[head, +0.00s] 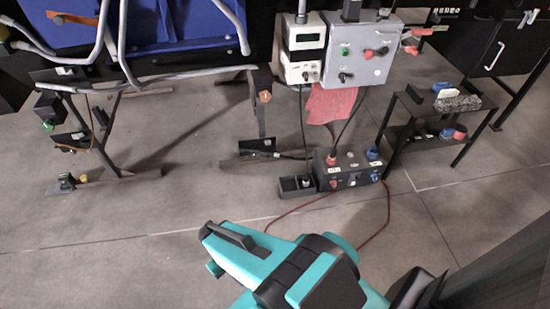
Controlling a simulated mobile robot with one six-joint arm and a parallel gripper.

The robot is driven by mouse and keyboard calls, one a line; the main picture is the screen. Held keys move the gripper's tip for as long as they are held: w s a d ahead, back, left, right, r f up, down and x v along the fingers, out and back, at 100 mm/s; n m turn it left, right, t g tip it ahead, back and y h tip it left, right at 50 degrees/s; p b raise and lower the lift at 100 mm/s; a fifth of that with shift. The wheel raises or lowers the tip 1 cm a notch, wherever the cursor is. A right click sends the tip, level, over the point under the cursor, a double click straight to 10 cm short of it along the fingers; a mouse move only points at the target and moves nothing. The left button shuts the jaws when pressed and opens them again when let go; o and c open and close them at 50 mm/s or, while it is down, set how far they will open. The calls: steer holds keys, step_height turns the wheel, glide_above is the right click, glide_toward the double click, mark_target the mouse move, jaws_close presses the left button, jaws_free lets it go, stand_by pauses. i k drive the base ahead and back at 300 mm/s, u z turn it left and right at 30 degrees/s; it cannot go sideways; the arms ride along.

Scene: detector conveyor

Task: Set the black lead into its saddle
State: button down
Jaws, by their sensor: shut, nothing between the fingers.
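Thin black cables hang from the meter and the grey control box. One black cable (303,120) drops from the white meter, and another (350,118) runs down toward the black socket box (347,178) on the floor. A short dark lead (292,156) lies near the foot of the stand, left of that box. I cannot tell which of these is the task's black lead. I cannot make out a saddle for certain. My teal arm crosses the bottom middle, well in front of these things. My gripper's fingers are not visible.
A grey control box (362,50) and a white meter (303,48) stand above a red cloth (328,104). A red cable (300,207) loops on the floor near my arm. A dark shelf (402,104) stands right, a pipe frame (150,80) left. The left foreground floor is clear.

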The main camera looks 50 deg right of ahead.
mark_target(263, 153)
steer(key=z, duration=0.05)
steer(key=i, duration=0.9)
steer(key=u, duration=0.05)
